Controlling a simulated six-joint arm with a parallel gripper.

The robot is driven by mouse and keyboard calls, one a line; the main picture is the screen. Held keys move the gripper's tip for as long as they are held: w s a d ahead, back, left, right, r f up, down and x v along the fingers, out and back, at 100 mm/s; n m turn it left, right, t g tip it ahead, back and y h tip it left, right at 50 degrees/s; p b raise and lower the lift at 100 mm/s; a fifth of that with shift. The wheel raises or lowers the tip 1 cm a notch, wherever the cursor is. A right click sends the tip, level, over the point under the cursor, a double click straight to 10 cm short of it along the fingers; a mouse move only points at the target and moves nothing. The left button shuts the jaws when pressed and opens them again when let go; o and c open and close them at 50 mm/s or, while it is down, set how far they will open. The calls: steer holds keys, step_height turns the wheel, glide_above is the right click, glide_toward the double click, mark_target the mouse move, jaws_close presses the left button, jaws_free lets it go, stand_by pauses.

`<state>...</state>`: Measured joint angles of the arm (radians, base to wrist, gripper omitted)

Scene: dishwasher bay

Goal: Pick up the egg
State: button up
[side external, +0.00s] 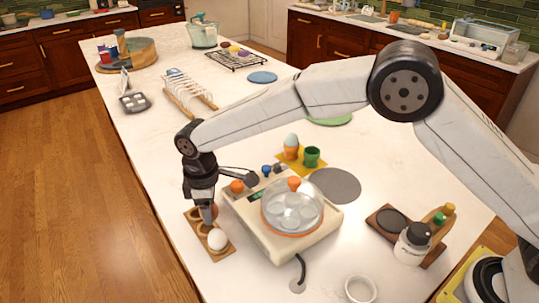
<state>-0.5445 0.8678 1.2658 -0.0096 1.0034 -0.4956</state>
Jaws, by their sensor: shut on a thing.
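A white egg (217,240) is at the front end of a brown wooden holder with round hollows (223,256), left of the egg cooker. My gripper (210,222) points down over the holder, its fingers shut on this egg from above and behind. The fingertips partly cover the egg's far side, and I cannot tell whether the egg is clear of its hollow. Another pale egg (291,140) stands in an orange egg cup on a yellow mat. More pale eggs show under the clear lid of the egg cooker (262,236).
The cooker with orange knobs stands close on the gripper's right. Behind it are a green cup (311,157) and a grey round mat (336,186). The counter's left edge is close to the holder.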

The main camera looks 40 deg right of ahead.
steer(key=s+d+r, duration=0.5)
steer(key=s+r, duration=0.3)
steer(key=s, duration=0.3)
steer(key=shift+d, duration=0.2)
steer(key=shift+r, duration=0.1)
stand_by(0.5)
